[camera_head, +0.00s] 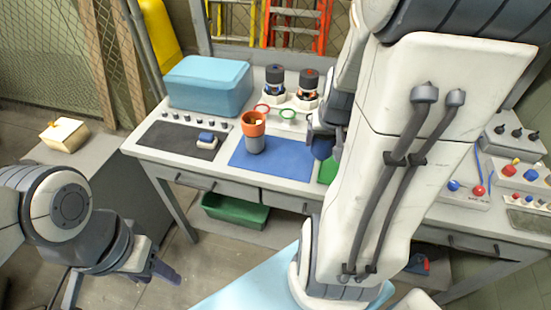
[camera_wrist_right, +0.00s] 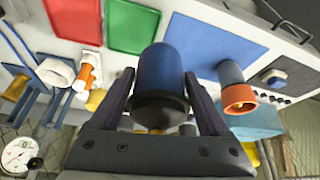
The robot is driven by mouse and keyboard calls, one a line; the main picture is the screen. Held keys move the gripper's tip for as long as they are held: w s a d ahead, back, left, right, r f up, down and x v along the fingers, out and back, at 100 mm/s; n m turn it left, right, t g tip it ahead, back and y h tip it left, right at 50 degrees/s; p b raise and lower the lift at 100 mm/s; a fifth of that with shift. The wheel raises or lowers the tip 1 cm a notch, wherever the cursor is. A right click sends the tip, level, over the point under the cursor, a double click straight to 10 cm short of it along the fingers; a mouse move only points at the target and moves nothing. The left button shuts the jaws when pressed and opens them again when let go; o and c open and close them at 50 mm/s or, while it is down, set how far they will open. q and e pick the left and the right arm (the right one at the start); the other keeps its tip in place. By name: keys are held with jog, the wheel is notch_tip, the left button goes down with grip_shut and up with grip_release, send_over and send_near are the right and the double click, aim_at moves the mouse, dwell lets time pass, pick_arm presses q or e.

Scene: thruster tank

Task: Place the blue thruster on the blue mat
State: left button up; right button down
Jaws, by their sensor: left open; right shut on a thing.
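The blue thruster (camera_wrist_right: 162,70), a blue cylinder with a dark ring, is held between the fingers of my right gripper (camera_wrist_right: 158,88). In the head view the thruster (camera_head: 322,149) shows just right of the blue mat, partly hidden by my right arm. The blue mat (camera_head: 238,158) lies on the table; it also shows in the wrist view (camera_wrist_right: 190,45). An orange-topped object with a grey-blue lower part (camera_head: 254,130) stands on this mat. My left gripper (camera_head: 160,268) is open and empty, low at the left, away from the table.
A green mat (camera_wrist_right: 132,25) and a red mat (camera_wrist_right: 75,15) lie beside the blue one. A dark mat (camera_head: 165,140) with a small blue-and-white block (camera_head: 206,140) is at the left. A light blue case (camera_head: 208,85) stands behind. Two dark-topped devices (camera_head: 307,85) stand at the back.

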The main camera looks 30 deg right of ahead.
jog(key=shift+s+d, duration=0.15)
jog(key=shift+s, duration=0.05)
jog(key=w+p, duration=0.1)
jog(key=w+f+p, duration=0.1)
jog(key=p, duration=0.1)
jog(key=w+f+p, duration=0.1)
jog(key=w+p, duration=0.1)
jog(key=w+f+b, duration=0.1)
jog(key=w+f, duration=0.1)
jog(key=f, duration=0.1)
jog(key=w+f+b, duration=0.1)
jog(key=w+f, duration=0.2)
jog(key=w+f+b, duration=0.1)
jog(key=w+f, duration=0.1)
jog(key=f, duration=0.1)
jog(key=shift+w, duration=0.15)
jog(key=shift+f, duration=0.1)
grip_release()
